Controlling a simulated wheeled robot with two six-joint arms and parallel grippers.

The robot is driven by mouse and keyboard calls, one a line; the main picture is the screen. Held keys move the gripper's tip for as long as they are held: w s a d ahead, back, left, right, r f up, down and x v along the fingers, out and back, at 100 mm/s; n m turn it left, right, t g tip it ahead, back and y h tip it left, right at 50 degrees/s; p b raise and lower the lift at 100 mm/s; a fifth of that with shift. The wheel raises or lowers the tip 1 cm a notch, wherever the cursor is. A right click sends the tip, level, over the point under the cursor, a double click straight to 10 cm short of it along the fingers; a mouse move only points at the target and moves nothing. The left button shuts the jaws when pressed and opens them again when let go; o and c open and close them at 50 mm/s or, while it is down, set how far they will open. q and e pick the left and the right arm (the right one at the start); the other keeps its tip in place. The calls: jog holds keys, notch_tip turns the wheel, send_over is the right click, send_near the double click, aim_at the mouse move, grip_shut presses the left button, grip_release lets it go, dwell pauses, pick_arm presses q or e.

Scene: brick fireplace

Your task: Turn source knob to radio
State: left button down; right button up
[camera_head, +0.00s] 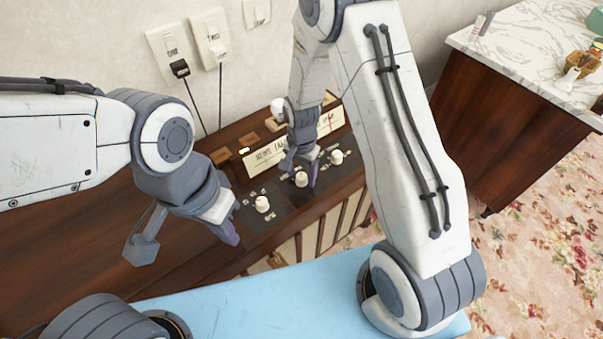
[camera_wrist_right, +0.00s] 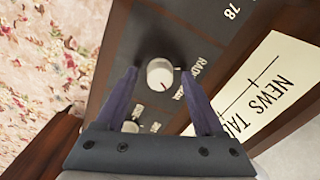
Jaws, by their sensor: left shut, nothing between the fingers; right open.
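The dark wooden console carries a black panel with white round knobs. A middle knob (camera_head: 301,180) is at my right gripper (camera_head: 300,177). In the right wrist view, a white knob (camera_wrist_right: 160,74) with a small red mark sits between the spread fingertips of my right gripper (camera_wrist_right: 160,72). "RADIO" lettering (camera_wrist_right: 196,68) is just right of this knob, and "78" (camera_wrist_right: 232,11) lies farther up. Whether the fingers touch the knob I cannot tell. My left gripper (camera_head: 228,231) is shut and empty, left of and below the left knob (camera_head: 262,204).
Another knob (camera_head: 336,157) is at the right of the panel. A "NEWS TALK" card (camera_wrist_right: 262,87) lies beside the panel. Wall switches (camera_head: 210,38) with cords hang behind. A marble-topped cabinet (camera_head: 525,40) stands at right; flowered carpet (camera_head: 540,230) lies open below it.

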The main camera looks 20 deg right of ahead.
jog(key=shift+f, duration=0.1)
grip_shut()
jog(key=shift+n, duration=0.3)
jog(key=n+p, duration=0.1)
jog(key=n, duration=0.4)
jog(key=shift+p, duration=0.35)
jog(key=n+p, duration=0.1)
jog(key=n, duration=0.5)
jog(key=shift+n, duration=0.3)
jog(key=shift+w, duration=0.1)
grip_release()
